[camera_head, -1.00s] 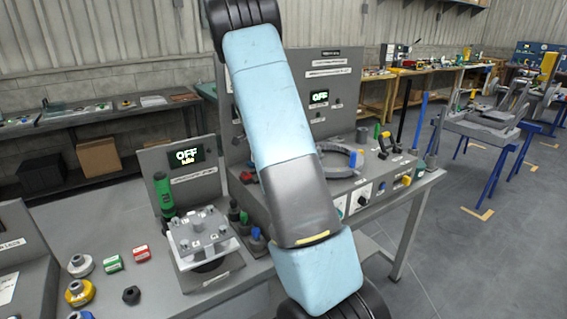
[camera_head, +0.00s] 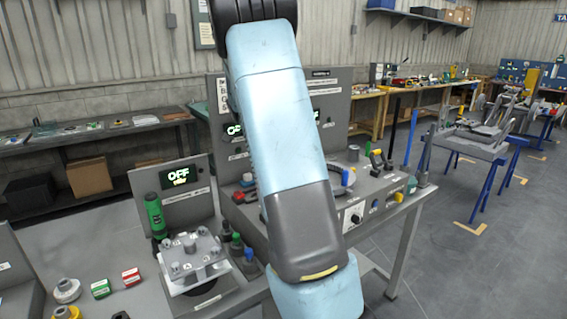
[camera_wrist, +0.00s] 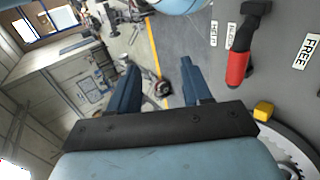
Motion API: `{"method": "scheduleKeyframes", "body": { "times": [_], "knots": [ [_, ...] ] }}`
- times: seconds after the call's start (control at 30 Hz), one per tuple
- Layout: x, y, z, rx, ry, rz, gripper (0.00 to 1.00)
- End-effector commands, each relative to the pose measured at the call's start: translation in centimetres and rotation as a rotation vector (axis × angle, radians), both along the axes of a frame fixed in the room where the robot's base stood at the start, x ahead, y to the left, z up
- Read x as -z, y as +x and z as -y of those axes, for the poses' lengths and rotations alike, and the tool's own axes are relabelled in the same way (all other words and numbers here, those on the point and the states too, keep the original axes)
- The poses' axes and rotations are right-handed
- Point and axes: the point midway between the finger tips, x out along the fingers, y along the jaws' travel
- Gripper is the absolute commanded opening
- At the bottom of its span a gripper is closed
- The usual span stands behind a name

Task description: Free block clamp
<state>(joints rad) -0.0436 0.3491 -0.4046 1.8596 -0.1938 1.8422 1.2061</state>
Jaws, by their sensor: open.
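My gripper (camera_wrist: 160,85) is open and empty in the wrist view, its two dark blue fingers apart. A red-handled lever (camera_wrist: 238,68) with a black arm stands on the grey panel to the right of the fingers, apart from them. A label reading FREE (camera_wrist: 307,50) lies further right. I cannot tell for sure whether this lever is the block clamp. A yellow block (camera_wrist: 263,110) and part of a pale ring (camera_wrist: 295,150) show below it. In the head view my arm crosses the bench, partly hiding the ring (camera_head: 348,178); the gripper is not visible there.
The grey bench unit (camera_head: 385,190) carries upright posts, knobs and a yellow part. A plate fixture (camera_head: 195,252) and a green torch-like tool (camera_head: 155,215) stand left, near a screen reading OFF (camera_head: 181,175). Open floor (camera_head: 490,240) lies to the right.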

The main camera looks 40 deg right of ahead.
Motion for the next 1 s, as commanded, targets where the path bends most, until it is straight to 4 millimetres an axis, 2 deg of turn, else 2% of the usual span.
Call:
{"method": "scheduleKeyframes", "body": {
  "times": [0.2, 0.5, 0.73, 1.0],
  "knots": [
    [-1.5, -3.2, -0.9, 0.0, 0.001, 0.002, 0.49],
    [-3.1, -6.9, -2.1, -0.002, 0.001, 0.0, 0.49],
    [-3.8, -8.4, -2.5, -0.001, 0.001, 0.0, 0.49],
    [-3.9, -8.6, -2.6, -0.001, 0.0, 0.0, 0.49]
  ]
}}
